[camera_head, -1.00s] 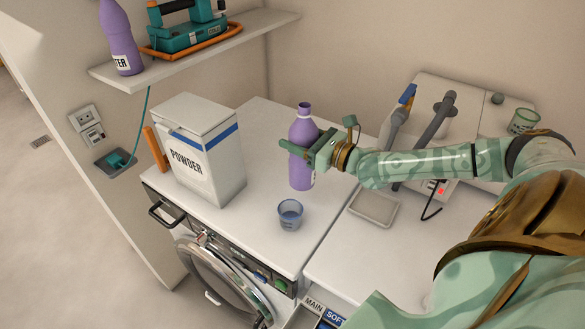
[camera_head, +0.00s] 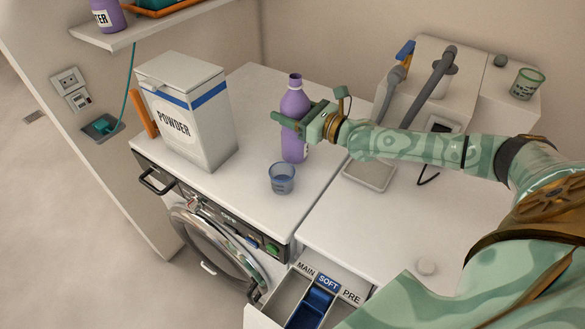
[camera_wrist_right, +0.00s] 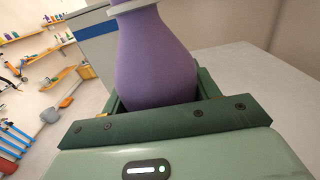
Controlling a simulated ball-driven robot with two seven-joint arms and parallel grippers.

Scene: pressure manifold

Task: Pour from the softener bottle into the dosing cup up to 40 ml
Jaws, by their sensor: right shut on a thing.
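A purple bottle (camera_head: 294,104), which I take as the softener bottle, is upright over the white machine top, its neck and mouth clear. I cannot tell if its base touches the top. My right gripper (camera_head: 291,121) is shut around its middle. In the right wrist view the bottle (camera_wrist_right: 155,62) rises from between the jaws (camera_wrist_right: 155,103). A small blue see-through cup (camera_head: 282,179), seemingly the dosing cup, stands upright just in front of the bottle, apart from it. Its marks and fill level are too small to read. My left gripper is out of view.
A white POWDER box (camera_head: 192,130) stands left of the bottle. A shelf (camera_head: 150,30) above holds another purple bottle (camera_head: 108,15). A shallow tray (camera_head: 369,174) lies to the right, and a green cup (camera_head: 526,84) stands far right. An open drawer (camera_head: 317,300) is at the front.

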